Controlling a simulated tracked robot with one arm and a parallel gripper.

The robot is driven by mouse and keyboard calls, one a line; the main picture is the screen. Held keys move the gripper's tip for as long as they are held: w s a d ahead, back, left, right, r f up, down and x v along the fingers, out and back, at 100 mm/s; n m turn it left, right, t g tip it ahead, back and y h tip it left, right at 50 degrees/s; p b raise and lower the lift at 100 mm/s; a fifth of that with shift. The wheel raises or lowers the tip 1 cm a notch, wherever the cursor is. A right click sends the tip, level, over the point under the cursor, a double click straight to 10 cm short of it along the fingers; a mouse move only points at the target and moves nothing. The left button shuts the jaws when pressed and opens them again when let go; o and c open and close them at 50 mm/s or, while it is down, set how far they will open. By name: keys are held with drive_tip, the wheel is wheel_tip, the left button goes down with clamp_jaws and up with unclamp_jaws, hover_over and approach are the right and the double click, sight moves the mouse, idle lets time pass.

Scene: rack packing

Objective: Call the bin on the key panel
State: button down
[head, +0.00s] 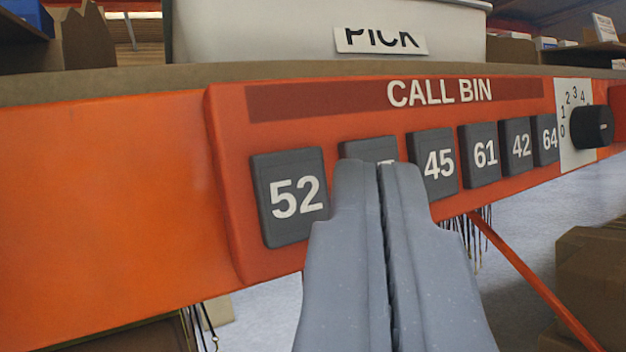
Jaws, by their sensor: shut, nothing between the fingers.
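The orange key panel (330,96) is headed "CALL BIN" and carries a row of dark grey number keys. From left to right I read key 52 (291,197), a partly covered key (362,151), key 45 (433,164), key 61 (480,154), key 42 (517,146) and key 64 (546,140). My gripper (376,168) is shut and empty, its fingertips in front of the covered key. They hide most of its number. I cannot tell whether the tips touch the key.
A black dial (592,126) on a white numbered plate sits right of the keys. A white bin (260,30) labelled "PICK" stands on the shelf above. Cardboard boxes (592,265) lie low at right, near a slanted orange brace (535,287). Loose wires hang below the panel.

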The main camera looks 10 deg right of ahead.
drive_tip(key=s, duration=0.1)
drive_tip(key=s+d, duration=0.1)
drive_tip(key=shift+s+b, duration=0.3)
drive_tip(key=shift+s, duration=0.05)
idle(0.4)
drive_tip(key=s+a+r+n+g+y, duration=0.15)
drive_tip(key=r+y, duration=0.25)
drive_tip(key=r, duration=0.4)
drive_tip(key=s+a+r+n+g+y, duration=0.1)
drive_tip(key=s+r+n+y, duration=0.2)
drive_tip(key=r+y, duration=0.3)
drive_tip(key=s+d+r+n+g+h, duration=0.1)
drive_tip(key=s+r, duration=0.3)
drive_tip(key=s, duration=0.5)
drive_tip(key=s+d+r+n+g, duration=0.1)
drive_tip(key=s+d+r+g, duration=0.1)
drive_tip(key=s, duration=0.7)
drive_tip(key=shift+d+r+g+h, duration=0.4)
drive_tip(key=shift+r+g, duration=0.35)
drive_tip(key=shift+r, duration=0.2)
